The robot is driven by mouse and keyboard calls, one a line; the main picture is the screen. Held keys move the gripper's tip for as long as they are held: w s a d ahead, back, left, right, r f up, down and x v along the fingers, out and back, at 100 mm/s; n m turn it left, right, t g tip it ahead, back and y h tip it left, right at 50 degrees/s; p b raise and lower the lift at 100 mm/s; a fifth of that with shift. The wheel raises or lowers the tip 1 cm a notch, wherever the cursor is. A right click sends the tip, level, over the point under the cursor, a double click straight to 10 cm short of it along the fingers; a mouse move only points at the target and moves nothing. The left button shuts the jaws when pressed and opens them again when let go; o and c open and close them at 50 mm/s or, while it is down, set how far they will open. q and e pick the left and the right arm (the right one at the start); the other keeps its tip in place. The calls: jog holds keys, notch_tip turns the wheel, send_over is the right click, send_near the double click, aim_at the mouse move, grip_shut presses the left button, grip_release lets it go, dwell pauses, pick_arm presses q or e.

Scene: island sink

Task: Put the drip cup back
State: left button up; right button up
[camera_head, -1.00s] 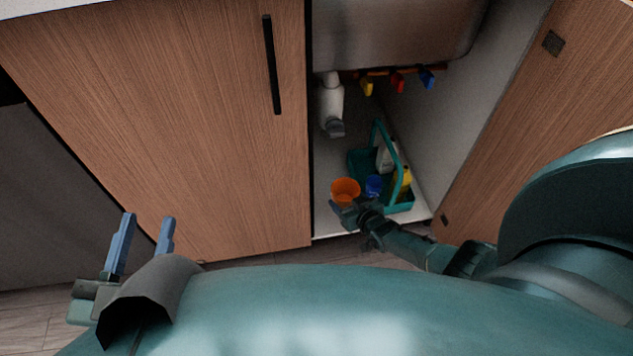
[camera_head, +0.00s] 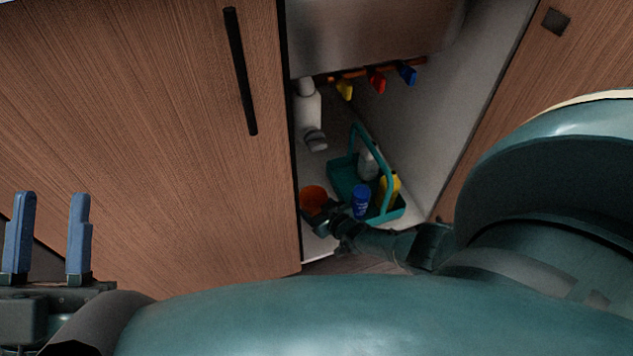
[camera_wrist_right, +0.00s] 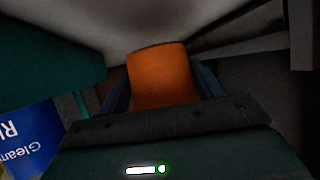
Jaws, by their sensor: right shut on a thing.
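The orange drip cup (camera_head: 313,197) is inside the open cabinet under the sink, at the left side of the opening. In the right wrist view the cup (camera_wrist_right: 160,76) stands between the two fingers. My right gripper (camera_head: 322,212) is shut on it; its fingers are mostly hidden in the head view. A white drain pipe (camera_head: 309,112) with a grey lower end hangs behind and above the cup. My left gripper (camera_head: 48,238) is open and empty, outside the cabinet in front of the closed door.
A teal caddy (camera_head: 345,178) with a blue container (camera_head: 360,201), a yellow bottle and a pale bottle stands right of the cup. Yellow, red (camera_head: 377,82) and blue handles line a rail below the sink basin (camera_head: 370,35). The closed wooden door (camera_head: 150,130) bounds the left.

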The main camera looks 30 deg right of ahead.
notch_tip(320, 180, down, 3)
jog(key=b, duration=0.2)
jog(key=shift+f+b, duration=0.2)
jog(key=shift+b, duration=0.1)
jog(key=shift+f, duration=0.1)
jog(key=o, duration=1)
pick_arm(q)
jog(key=r+m+h, duration=0.3)
jog(key=m+h, duration=0.1)
jog(key=shift+s+a+r+m+h, duration=0.15)
jog(key=shift+s+r+m+h, duration=0.15)
jog(key=shift+s+r, duration=0.1)
